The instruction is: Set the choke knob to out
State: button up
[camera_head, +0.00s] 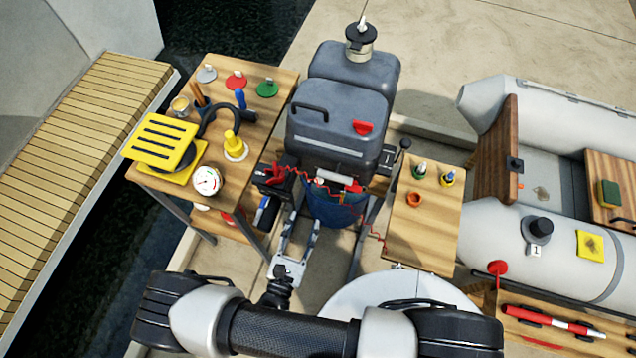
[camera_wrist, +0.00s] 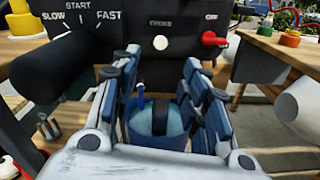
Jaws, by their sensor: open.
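The choke knob (camera_wrist: 160,42) is a small white round knob on a black panel (camera_wrist: 140,28) under the label CHOKE. It faces the wrist camera, and I cannot tell how far it stands out. My gripper (camera_wrist: 156,72) is open and empty, its blue-grey fingers spread below and to either side of the knob, not touching it as far as I see. In the head view my gripper (camera_head: 300,232) points up at the front of the grey outboard motor (camera_head: 335,120). The knob is too small to make out there.
A red switch (camera_wrist: 213,38) marked OFF sits right of the knob. A black throttle grip (camera_wrist: 62,62) with SLOW, START and FAST marks is at left. A blue bucket (camera_wrist: 175,120) shows between the fingers. Wooden tables (camera_head: 262,100) stand on both sides, and a red cord (camera_head: 378,232) hangs nearby.

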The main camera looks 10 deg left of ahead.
aim_at(319, 182)
jog(key=w, duration=0.8)
jog(key=w+d, duration=0.1)
jog(key=w, duration=0.3)
jog(key=shift+w, duration=0.4)
jog(key=shift+c, duration=0.3)
grip_shut()
